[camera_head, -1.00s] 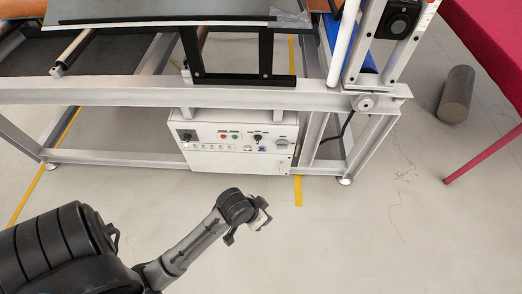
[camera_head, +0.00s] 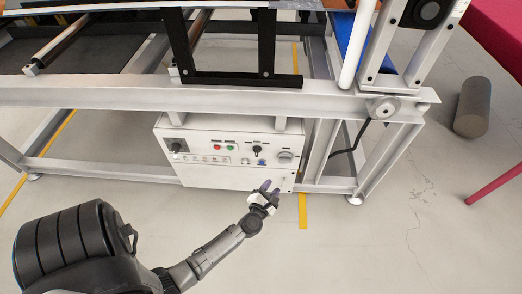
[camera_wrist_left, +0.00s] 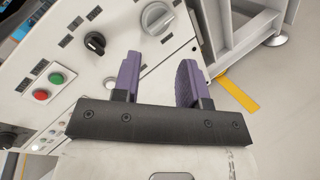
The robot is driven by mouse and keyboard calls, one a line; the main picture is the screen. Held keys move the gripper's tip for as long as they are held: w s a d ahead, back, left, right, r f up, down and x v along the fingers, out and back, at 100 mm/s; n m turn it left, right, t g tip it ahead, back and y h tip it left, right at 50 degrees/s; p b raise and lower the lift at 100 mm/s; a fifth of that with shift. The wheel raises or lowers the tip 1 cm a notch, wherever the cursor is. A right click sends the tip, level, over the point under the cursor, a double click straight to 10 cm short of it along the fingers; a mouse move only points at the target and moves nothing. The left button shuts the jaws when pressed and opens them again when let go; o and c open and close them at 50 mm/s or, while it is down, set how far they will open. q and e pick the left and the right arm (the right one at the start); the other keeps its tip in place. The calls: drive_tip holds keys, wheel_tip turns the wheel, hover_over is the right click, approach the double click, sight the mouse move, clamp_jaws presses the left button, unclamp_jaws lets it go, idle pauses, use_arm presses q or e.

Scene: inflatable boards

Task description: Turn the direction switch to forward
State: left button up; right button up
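The white control box (camera_head: 215,175) hangs under the machine frame. Its panel has a black rotary switch (camera_head: 257,149), also in the left wrist view (camera_wrist_left: 95,42), with labels too small to read. A grey rotary knob (camera_head: 285,156) sits to its right and shows at the top of the left wrist view (camera_wrist_left: 157,17). I cannot tell from the labels which one is the direction switch. My left gripper (camera_head: 266,188) is open and empty in front of the box's lower right part. Its purple fingers (camera_wrist_left: 158,82) are apart, touching neither knob. My right gripper is out of view.
Green (camera_wrist_left: 57,78) and red (camera_wrist_left: 40,95) buttons sit left of the black switch. Another black knob (camera_head: 176,147) is at the panel's left. Metal frame legs (camera_head: 385,160) and a black cable stand right of the box. The floor in front is clear.

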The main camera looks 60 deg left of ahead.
sight(257, 153)
use_arm(q)
drive_tip(key=shift+s+a+r+n+g+y, duration=0.65)
drive_tip(key=shift+s+a+n+g+y, duration=1.85)
drive_tip(key=shift+n, duration=3.8)
drive_tip(key=shift+t+y, duration=0.4)
drive_tip(key=shift+t, duration=0.1)
drive_tip(key=b+x, duration=0.3)
drive_tip(key=x, duration=0.9)
drive_tip(key=shift+w+d+b, duration=0.15)
drive_tip(key=shift+b, duration=0.15)
drive_tip(key=shift+b+x, duration=0.3)
drive_tip(key=shift+x, duration=0.75)
drive_tip(key=shift+c, duration=0.3)
drive_tip(key=c, duration=0.5)
